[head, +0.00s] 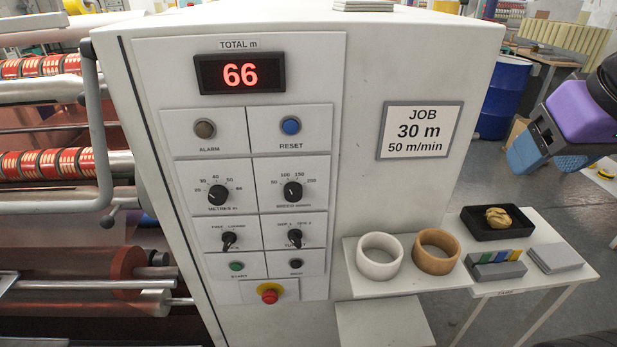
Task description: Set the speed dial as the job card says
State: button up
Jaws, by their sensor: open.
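The speed dial (293,193) is a black knob on the white control panel, with a scale reading 50, 100, 150 and 200 around it. Its small pale mark points roughly upward; the exact setting is too small to read. The job card (420,131), in a grey frame to the right of the panel, reads "JOB 30 m, 50 m/min". My gripper (526,150), purple with blue and dark parts, is at the right edge, well to the right of the card and far from the dial. It is open and holds nothing visible.
The metres dial (218,195) is left of the speed dial. A red display (240,74) reads 66. Two switches, lamps, buttons and a red stop button (269,293) surround them. Two tape rolls (380,257) and a black tray (480,232) stand lower right. Rollers fill the left.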

aim_at(292, 191)
jog(key=j+z, duration=0.2)
jog(key=j, duration=0.4)
jog(key=j+z, duration=0.15)
jog(key=j, duration=0.45)
jog(key=j+z, duration=0.2)
jog(key=j, duration=0.4)
jog(key=k+j+z, duration=0.2)
jog(key=j, duration=0.35)
jog(key=j+z, duration=0.15)
jog(key=j, duration=0.45)
jog(key=k+j+z, duration=0.1)
jog(key=j, duration=0.25)
jog(key=k+j+z, duration=0.1)
jog(key=j, duration=0.2)
jog(key=k+j+z, duration=0.1)
jog(key=j, duration=0.2)
jog(key=k+j, duration=0.2)
jog(key=j+z, duration=0.05)
jog(key=j, duration=0.1)
